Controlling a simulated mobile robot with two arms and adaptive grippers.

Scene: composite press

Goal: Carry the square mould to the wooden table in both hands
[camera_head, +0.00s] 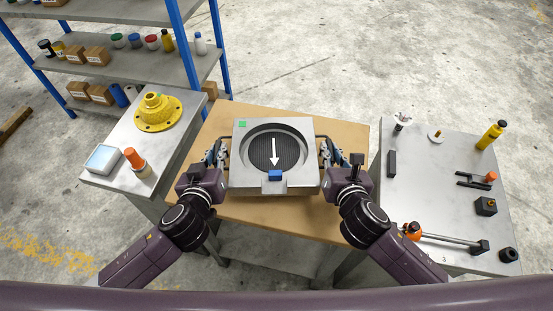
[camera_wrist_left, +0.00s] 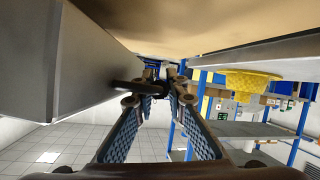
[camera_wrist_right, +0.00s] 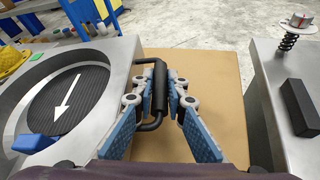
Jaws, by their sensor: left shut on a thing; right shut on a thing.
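The square mould (camera_head: 303,178) is a grey block with a round dark recess, a white arrow, a blue block at its front edge and a green square at its back left corner. It appears over the wooden table (camera_head: 345,135); I cannot tell whether it touches the top. My left gripper (camera_head: 221,152) is shut on the mould's left handle; the left wrist view shows the fingers (camera_wrist_left: 148,88) around the dark bar. My right gripper (camera_head: 327,150) is shut on the right handle (camera_wrist_right: 158,90), a black bar clear in the right wrist view.
A grey table (camera_head: 190,108) at left holds a yellow flanged part (camera_head: 158,113), a pale box (camera_head: 103,159) and an orange-topped bottle (camera_head: 135,160). A grey table (camera_head: 430,185) at right carries tools and a yellow bottle (camera_head: 491,135). Blue-framed shelves (camera_head: 130,68) stand behind at left.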

